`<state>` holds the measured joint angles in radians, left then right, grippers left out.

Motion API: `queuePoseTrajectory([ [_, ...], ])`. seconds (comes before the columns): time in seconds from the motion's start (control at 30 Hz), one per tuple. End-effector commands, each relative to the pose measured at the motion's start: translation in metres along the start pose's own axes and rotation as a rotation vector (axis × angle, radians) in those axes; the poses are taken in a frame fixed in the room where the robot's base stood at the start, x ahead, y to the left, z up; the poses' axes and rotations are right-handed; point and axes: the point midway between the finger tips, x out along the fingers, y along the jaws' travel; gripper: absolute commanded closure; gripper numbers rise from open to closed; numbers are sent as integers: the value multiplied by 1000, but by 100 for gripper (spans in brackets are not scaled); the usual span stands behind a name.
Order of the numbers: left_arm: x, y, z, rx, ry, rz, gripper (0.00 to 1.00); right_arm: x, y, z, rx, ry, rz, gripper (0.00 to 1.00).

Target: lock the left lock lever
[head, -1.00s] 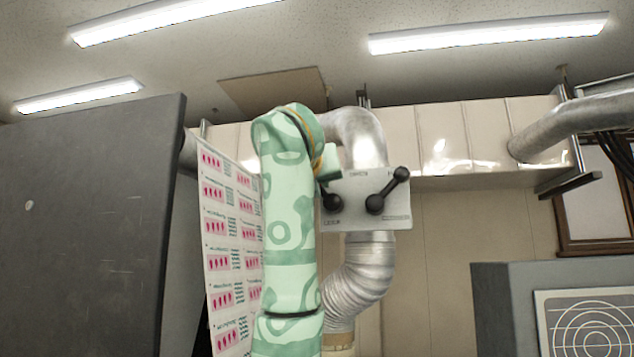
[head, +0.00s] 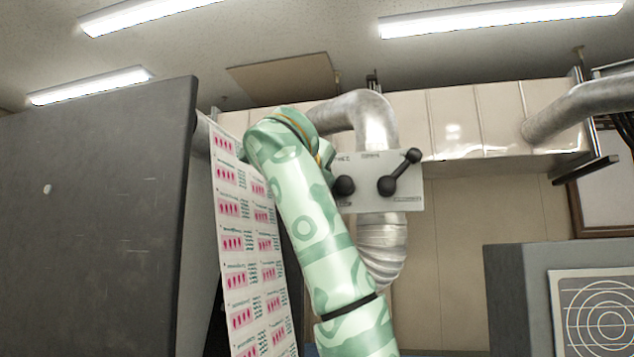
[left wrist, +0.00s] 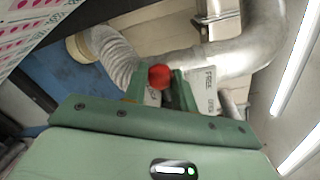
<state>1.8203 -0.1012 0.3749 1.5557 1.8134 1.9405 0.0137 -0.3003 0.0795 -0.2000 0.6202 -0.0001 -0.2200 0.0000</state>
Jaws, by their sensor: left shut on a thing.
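A pale plate (head: 370,205) with two dark levers is mounted in front of a silver duct. The left lever's round hub (head: 343,186) shows just right of my left arm; the rest of this lever is hidden behind the arm. The right lever (head: 400,171) points up and right to its black knob. In the left wrist view my left gripper (left wrist: 160,84) is shut on a red knob (left wrist: 160,75), which appears to be the left lever's end. The label FREE shows beside the right-hand finger. My right gripper is not in view.
A dark panel (head: 90,220) and a hanging printed chart (head: 245,250) stand close to the left of my arm. The silver duct (head: 380,255) curves behind the plate. A grey cabinet (head: 515,300) stands at the lower right. The space right of the plate is clear.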

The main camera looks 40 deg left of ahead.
Motion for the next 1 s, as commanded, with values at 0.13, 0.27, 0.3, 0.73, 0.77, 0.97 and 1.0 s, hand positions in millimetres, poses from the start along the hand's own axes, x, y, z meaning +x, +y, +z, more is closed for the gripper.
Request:
queuePoseTrajectory([
  [0.13,1,4,-3,-62,6,3,96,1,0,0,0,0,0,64],
  [0.27,1,6,-4,-100,7,3,96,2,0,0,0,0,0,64],
  [0.3,1,6,-4,-108,7,3,96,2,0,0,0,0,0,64],
  [0.73,1,7,-5,-129,10,4,96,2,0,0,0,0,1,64],
  [0.77,1,7,-5,-129,10,4,96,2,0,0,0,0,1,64],
  [0.97,1,7,-5,-129,10,3,52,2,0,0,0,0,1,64],
  [1.0,1,6,-5,-129,10,3,52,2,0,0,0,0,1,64],
])
